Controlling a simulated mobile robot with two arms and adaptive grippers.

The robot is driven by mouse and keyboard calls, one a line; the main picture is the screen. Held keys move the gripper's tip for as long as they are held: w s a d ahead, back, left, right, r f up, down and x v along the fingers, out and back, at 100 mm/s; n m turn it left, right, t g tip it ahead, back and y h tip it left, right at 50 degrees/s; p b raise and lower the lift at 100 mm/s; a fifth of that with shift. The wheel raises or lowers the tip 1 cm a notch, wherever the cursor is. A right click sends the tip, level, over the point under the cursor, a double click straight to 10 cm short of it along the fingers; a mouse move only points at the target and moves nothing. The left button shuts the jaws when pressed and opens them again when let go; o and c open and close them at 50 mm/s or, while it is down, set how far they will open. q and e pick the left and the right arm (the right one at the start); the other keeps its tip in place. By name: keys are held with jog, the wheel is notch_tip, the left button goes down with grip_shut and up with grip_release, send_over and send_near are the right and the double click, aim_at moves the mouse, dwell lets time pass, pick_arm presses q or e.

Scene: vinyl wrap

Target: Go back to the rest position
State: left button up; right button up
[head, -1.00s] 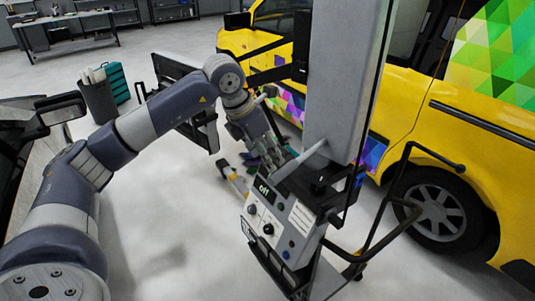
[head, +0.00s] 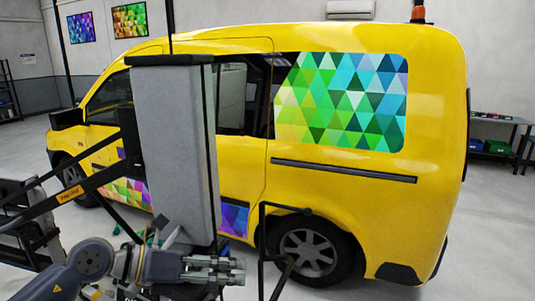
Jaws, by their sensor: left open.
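My left gripper (head: 240,271) is at the bottom of the head view, left of centre. Its fingers point to the right and stand apart, with nothing between them. It is in front of the lower part of a tall grey column (head: 176,150). Part of my left arm shows behind it at the lower left. My right gripper is not in view.
A yellow van (head: 440,130) with coloured triangle patterns fills the middle and right. A black tubular handle (head: 262,240) stands right of the gripper, before the van's rear wheel (head: 310,252). Black frames crowd the lower left. The floor at the lower right is clear.

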pick_arm(q)
notch_tip(320, 180, up, 9)
jog(key=d+n+t+h, duration=0.2)
jog(key=n+t+h, duration=0.2)
jog(key=n+t, duration=0.8)
jog(key=s+a+f+n+g+y, duration=0.1)
jog(key=a+f+n+y, duration=0.8)
jog(key=n, duration=0.3)
jog(key=s+a+f+n+y, duration=0.1)
jog(key=a+f+n+y, duration=0.5)
jog(key=f+n+y, duration=0.4)
jog(key=s+d+f+n+g+h, duration=0.15)
jog(key=s+f+n+g, duration=0.45)
jog(key=s+f+g, duration=1.1)
jog(key=s+f+t+b, duration=0.1)
jog(key=s+f+b, duration=0.15)
jog(key=f, duration=0.95)
jog(key=s+f+t+b, duration=0.1)
jog(key=s+f, duration=0.3)
jog(key=f, duration=0.7)
jog(key=s+f+t+b, duration=0.1)
jog(key=s+f+t, duration=0.15)
jog(key=f, duration=0.95)
jog(key=s+a+f+g+b, duration=0.2)
jog(key=s+a+f+b, duration=0.1)
jog(key=s+f, duration=1.3)
jog(key=shift+s+a+f+m+h+b, duration=0.2)
jog(key=shift+f+m+h+b, duration=0.2)
jog(key=shift+f, duration=0.45)
